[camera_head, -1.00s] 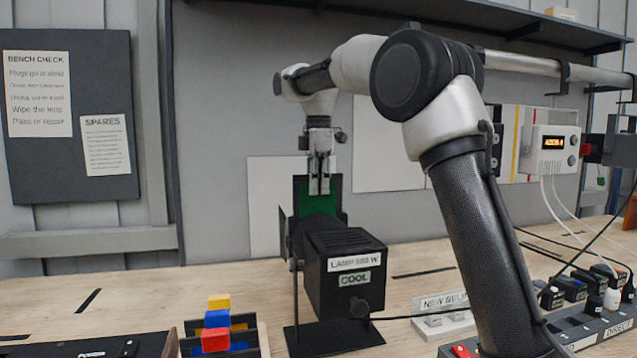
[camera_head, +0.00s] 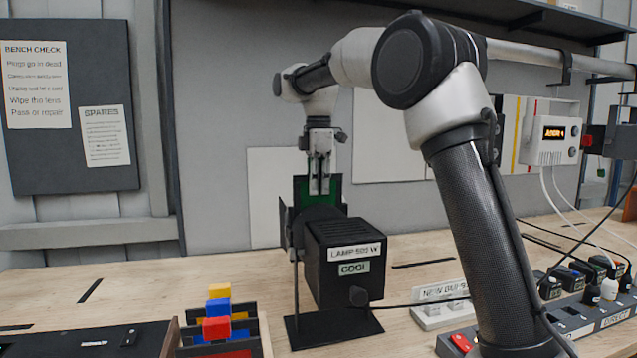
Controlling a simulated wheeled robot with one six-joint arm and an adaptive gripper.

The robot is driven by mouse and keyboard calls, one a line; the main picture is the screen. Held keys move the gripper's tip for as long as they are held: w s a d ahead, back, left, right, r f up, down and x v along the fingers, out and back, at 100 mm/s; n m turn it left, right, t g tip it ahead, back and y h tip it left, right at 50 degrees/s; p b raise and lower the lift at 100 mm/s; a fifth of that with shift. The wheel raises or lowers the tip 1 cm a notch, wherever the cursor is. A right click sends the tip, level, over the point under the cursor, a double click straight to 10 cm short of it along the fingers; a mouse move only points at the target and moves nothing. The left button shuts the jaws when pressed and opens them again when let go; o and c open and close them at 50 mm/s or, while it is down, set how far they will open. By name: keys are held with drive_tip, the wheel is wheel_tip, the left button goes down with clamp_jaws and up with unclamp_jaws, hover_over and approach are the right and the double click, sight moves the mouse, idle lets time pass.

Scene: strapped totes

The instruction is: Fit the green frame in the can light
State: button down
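The can light (camera_head: 345,262) is a black box on a stand on the bench, labelled "LAMP 500 W" and "COOL". The green frame (camera_head: 331,190) stands upright behind and above its body, at the front end facing away from me. Most of the green frame's lower part is hidden by the lamp. My gripper (camera_head: 319,188) points straight down over the green frame's top edge, with its fingers close together there. Whether the fingers are shut on the frame is too small to tell.
A rack with yellow, blue and red pieces (camera_head: 217,327) stands at the front left. A "NEW BULB" tray (camera_head: 440,306) and a power strip (camera_head: 590,317) with several plugs lie to the right. A cable runs from the lamp. Bare bench lies left of the lamp.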

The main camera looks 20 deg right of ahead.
drive_tip(key=shift+f, duration=1.05)
drive_tip(key=c, duration=1.6)
unclamp_jaws()
drive_tip(key=shift+o, duration=0.2)
drive_tip(key=shift+f, duration=0.1)
wheel_tip(320, 180, up, 12)
drive_tip(key=shift+f, duration=0.1)
drive_tip(key=s+d+f+m+t, duration=0.1)
drive_tip(key=s+d+f+m, duration=0.1)
drive_tip(key=s+d+m, duration=0.5)
drive_tip(key=s+d+f+m+t, duration=0.1)
drive_tip(key=s+d+m, duration=0.15)
drive_tip(key=s, duration=0.75)
drive_tip(key=s+d+f+m+t, duration=0.1)
drive_tip(key=s+f+m, duration=0.3)
drive_tip(key=s+f, duration=0.4)
drive_tip(key=s+d+f+m+t, duration=0.1)
drive_tip(key=s+d+f+m, duration=0.3)
drive_tip(key=s+f, duration=0.4)
drive_tip(key=shift+s+d+f, duration=0.2)
drive_tip(key=shift+s+f, duration=0.1)
drive_tip(key=shift+s, duration=0.7)
